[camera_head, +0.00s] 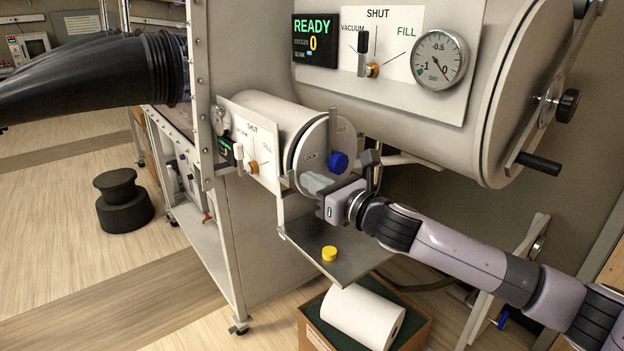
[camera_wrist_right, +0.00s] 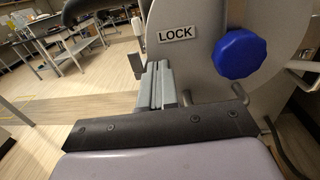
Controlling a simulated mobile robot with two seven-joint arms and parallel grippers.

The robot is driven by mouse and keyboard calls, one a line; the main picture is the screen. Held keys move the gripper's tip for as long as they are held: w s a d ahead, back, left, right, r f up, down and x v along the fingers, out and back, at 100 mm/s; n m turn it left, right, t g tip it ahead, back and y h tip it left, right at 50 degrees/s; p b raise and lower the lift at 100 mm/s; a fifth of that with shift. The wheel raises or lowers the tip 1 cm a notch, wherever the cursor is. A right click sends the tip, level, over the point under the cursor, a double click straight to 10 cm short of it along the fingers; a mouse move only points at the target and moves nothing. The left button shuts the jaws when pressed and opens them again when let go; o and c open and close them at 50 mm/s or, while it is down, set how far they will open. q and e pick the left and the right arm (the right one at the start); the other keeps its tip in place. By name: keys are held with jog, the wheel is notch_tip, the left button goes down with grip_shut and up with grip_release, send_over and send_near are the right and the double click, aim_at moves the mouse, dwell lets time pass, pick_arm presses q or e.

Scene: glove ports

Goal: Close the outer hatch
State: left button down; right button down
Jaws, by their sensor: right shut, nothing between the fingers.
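The outer hatch (camera_head: 318,148) is a round grey plate at the front end of the small cylindrical antechamber (camera_head: 258,112). It carries a LOCK label and a blue knob (camera_head: 338,161). It stands at or very close to the cylinder's rim; I cannot tell whether it is fully seated. In the right wrist view, the LOCK label (camera_wrist_right: 177,34) and blue knob (camera_wrist_right: 240,54) are close up. My right gripper (camera_head: 314,182) is shut and empty, in front of the hatch's lower edge; contact is unclear. Its fingers also show in the wrist view (camera_wrist_right: 158,84). My left gripper is out of view.
A metal shelf (camera_head: 350,262) with a yellow cap (camera_head: 329,253) lies below the hatch. Under it is a box with a white roll (camera_head: 362,316). The large chamber (camera_head: 530,90) with its handle overhangs at upper right. A black glove (camera_head: 90,82) sticks out at left.

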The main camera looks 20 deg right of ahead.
jog(key=shift+w+a, duration=0.15)
jog(key=shift+w, duration=0.1)
jog(key=shift+w+a+r+m+t+h, duration=0.15)
jog(key=shift+w+a+m+t+h, duration=0.35)
jog(key=shift+w+h, duration=0.35)
jog(key=shift+s+r, duration=0.1)
